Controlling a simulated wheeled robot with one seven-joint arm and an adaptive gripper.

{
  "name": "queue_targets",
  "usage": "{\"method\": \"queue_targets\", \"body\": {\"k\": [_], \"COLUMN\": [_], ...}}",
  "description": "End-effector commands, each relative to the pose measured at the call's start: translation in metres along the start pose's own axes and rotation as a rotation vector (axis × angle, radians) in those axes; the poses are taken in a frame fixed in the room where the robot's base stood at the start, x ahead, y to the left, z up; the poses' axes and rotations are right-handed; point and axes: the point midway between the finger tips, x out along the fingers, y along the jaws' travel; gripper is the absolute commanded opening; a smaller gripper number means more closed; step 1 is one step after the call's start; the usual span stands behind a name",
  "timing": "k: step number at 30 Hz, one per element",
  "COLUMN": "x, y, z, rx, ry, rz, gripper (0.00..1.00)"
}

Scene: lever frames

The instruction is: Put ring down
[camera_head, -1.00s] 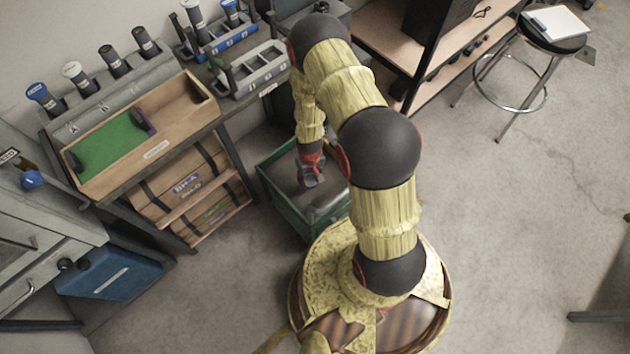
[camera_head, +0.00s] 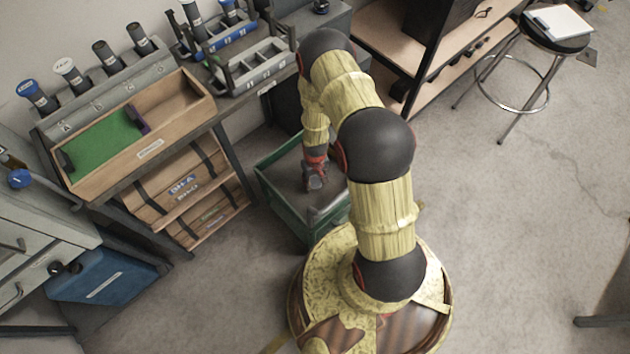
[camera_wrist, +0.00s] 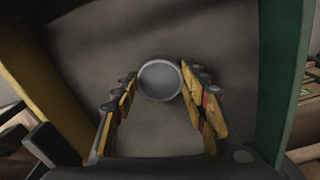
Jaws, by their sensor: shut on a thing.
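A grey round ring (camera_wrist: 159,80) shows between the fingertips of my gripper (camera_wrist: 163,88) in the wrist view. My gripper is shut on it, with one finger at each side. In the head view my gripper (camera_head: 316,180) points down inside the green crate (camera_head: 278,204), over its grey floor. The crate's green wall also shows at the right of the wrist view (camera_wrist: 284,75). The ring cannot be made out in the head view. I cannot tell whether it touches the crate floor.
A workbench with a wooden tray (camera_head: 130,158) and several dark cylinders stands at the left. A blue box (camera_head: 108,276) sits on the floor below left. A shelf (camera_head: 384,50) and a stool (camera_head: 553,40) stand at the back right. The floor at the right is open.

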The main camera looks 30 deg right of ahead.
Motion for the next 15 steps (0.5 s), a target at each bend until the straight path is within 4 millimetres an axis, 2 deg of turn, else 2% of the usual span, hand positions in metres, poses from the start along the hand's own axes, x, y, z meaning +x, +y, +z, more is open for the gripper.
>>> {"method": "queue_targets", "body": {"k": [2,3,12,15], "x": [0.0034,0.0033,0.0026,0.0027], "y": [0.0,-0.0001,-0.0001,-0.0001], "z": [0.0002,0.0004,0.0004,0.0004], "rx": [0.0,0.0,0.0,0.0], "ry": [0.0,-0.001,-0.001,-0.001], "rz": [0.0,0.0,0.0,0.0], "gripper": [0.13,0.44,0.61,0.62]}}
